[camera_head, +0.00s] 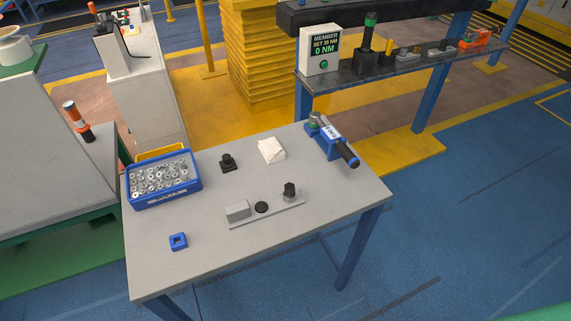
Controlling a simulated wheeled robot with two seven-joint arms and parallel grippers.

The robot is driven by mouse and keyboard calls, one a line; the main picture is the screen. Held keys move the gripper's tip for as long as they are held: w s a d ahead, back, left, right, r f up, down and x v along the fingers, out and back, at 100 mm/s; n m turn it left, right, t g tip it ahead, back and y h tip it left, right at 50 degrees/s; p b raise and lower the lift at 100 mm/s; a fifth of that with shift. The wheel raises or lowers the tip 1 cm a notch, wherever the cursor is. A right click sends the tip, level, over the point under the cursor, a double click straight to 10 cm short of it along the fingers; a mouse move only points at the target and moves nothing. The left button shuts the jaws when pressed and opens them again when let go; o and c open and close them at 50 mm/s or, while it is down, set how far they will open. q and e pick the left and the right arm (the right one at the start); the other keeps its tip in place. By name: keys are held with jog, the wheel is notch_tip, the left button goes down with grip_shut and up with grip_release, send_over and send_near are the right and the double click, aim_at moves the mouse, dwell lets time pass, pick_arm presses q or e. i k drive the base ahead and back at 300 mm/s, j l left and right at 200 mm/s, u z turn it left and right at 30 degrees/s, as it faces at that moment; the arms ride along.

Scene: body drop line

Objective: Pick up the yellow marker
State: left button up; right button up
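I cannot clearly make out a yellow marker in the head view. On the work table (208,268) the only yellow thing is a yellow tray edge (160,152) behind the blue bin. A small upright yellow item (452,24) shows at the dark shelf at the upper right, too small to identify. Neither of my grippers is in view.
A display box (319,50) stands on the shelf (385,68).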

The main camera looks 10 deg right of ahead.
aim_at(390, 42)
jog(key=i+l+z, duration=0.1)
jog(key=i+z, duration=0.2)
jog(key=z, duration=0.15)
jog(key=i+z, duration=0.3)
jog(key=z, duration=0.15)
jog(key=u, duration=0.8)
